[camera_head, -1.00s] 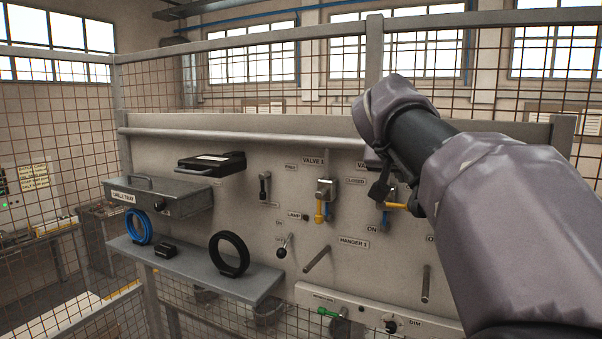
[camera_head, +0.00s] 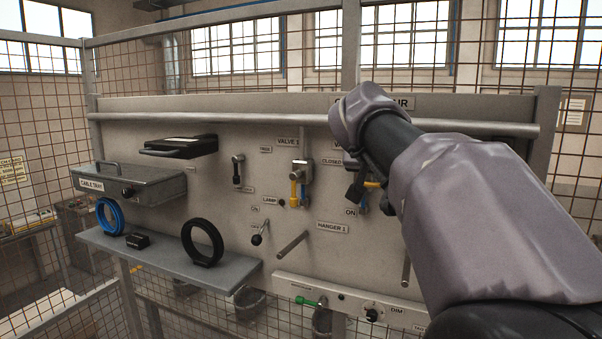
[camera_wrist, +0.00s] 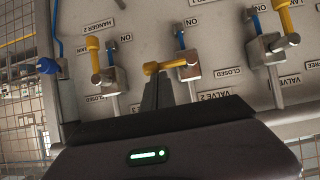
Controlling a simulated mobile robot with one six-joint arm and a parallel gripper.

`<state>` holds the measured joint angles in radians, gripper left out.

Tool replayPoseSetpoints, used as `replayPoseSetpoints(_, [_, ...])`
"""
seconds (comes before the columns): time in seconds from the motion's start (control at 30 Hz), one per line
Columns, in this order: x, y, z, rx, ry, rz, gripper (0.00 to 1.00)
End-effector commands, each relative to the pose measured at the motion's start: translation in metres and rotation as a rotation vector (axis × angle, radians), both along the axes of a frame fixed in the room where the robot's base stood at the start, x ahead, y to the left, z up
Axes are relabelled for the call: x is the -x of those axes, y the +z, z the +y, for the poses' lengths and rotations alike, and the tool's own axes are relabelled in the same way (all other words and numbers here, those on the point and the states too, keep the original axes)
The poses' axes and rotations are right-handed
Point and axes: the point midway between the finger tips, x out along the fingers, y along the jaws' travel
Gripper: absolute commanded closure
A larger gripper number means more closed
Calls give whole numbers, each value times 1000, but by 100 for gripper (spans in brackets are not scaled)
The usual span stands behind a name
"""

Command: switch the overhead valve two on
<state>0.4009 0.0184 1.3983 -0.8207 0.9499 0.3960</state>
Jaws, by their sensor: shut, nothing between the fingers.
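The wrist view shows the panel upside down. Valve two (camera_wrist: 188,66) is the middle of three valves, a metal body with a yellow handle (camera_wrist: 160,67) lying sideways across the pipe, pointing left there. A blue pipe stub (camera_wrist: 181,38) and an ON label (camera_wrist: 190,21) are on one side of it; a CLOSED label (camera_wrist: 227,72) is beside it. My gripper (camera_wrist: 160,82) is shut and empty, its dark fingertips right at the handle's free end; I cannot tell whether they touch. In the head view my gripper (camera_head: 356,190) partly hides valve two, with its yellow handle (camera_head: 372,184) showing beside.
Valve one (camera_head: 301,174) has its yellow handle hanging down. Another valve (camera_wrist: 101,74) stands left in the wrist view. A rail (camera_head: 220,120) crosses above the valves. Hanger pegs (camera_head: 292,243) stick out below. A shelf (camera_head: 165,262) with rings juts out left.

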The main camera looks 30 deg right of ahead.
Motion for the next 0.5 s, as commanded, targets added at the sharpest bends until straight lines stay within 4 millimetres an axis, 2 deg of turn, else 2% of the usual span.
replayPoseSetpoints(0.5, [1, -8, -2, -69, -1, -81, 100])
